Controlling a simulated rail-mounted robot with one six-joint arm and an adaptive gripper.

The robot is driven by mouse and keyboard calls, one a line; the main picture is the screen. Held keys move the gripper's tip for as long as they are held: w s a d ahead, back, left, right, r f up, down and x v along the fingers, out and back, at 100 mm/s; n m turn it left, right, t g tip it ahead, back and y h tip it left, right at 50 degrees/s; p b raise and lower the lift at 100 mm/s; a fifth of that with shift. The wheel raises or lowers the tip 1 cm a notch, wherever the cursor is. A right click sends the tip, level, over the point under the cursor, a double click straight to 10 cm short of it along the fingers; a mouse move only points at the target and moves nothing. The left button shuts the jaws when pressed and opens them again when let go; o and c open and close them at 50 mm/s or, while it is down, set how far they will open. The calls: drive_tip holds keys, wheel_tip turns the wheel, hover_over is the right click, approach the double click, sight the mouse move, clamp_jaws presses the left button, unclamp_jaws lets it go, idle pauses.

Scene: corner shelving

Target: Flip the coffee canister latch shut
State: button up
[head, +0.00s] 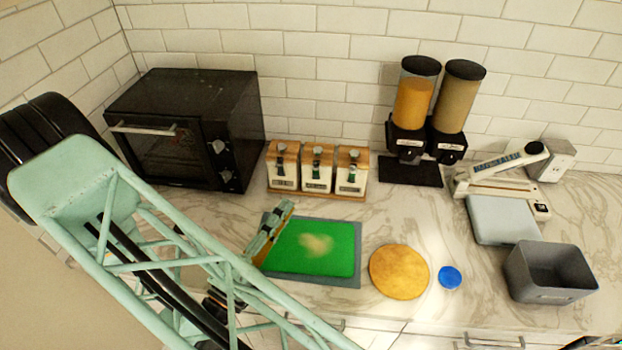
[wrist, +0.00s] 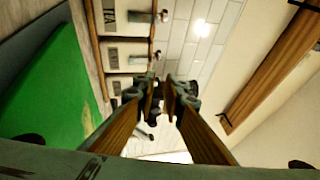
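Three white canisters with wooden tops stand in a row, at left (head: 284,170), middle (head: 317,172) and right (head: 351,175). Each has a dark metal latch at its upper front. The labels are too small to read surely, so I cannot tell which is the coffee canister. In the wrist view, canister fronts (wrist: 125,55) lie at upper left, and metal latches (wrist: 161,16) stick out from them. Whether each latch is shut is unclear. My gripper (head: 284,212) is in front of the canisters, above the green board's left edge. Its wooden-sided fingers (wrist: 161,92) are apart, with nothing held between them.
A green board (head: 313,248) lies on a grey mat before the canisters. A black oven (head: 185,125) stands left, dispensers (head: 428,110) right. A round wooden board (head: 398,271), blue lid (head: 449,277), scale-like device (head: 503,195) and grey bin (head: 549,272) occupy the right counter.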

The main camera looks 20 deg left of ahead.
sight(314, 171)
drive_tip(key=shift+w, duration=0.25)
drive_tip(key=shift+w+f+x, duration=0.1)
drive_tip(key=shift+f+x, duration=0.3)
drive_tip(key=shift+x, duration=1.5)
drive_tip(key=shift+w+f+x, duration=0.1)
drive_tip(key=shift+f+x, duration=0.35)
drive_tip(key=shift+x, duration=1.45)
drive_tip(key=shift+w+f+x, duration=0.1)
drive_tip(key=shift+f+x, duration=0.3)
drive_tip(key=shift+x, duration=1.5)
drive_tip(key=shift+w+d+r, duration=0.15)
drive_tip(key=shift+w+d, duration=0.15)
drive_tip(key=shift+w, duration=0.15)
clamp_jaws()
drive_tip(key=shift+w+r+g+p, duration=0.1)
drive_tip(key=shift+r+g+p, duration=0.2)
drive_tip(key=shift+p, duration=0.7)
drive_tip(key=shift+w+r+n+g+y+p, duration=0.3)
drive_tip(key=shift+w+n+g+p, duration=0.4)
drive_tip(key=shift+p, duration=0.95)
drive_tip(key=shift+s+a+f+g, duration=0.1)
drive_tip(key=shift+s+g, duration=0.1)
drive_tip(key=shift+g, duration=0.1)
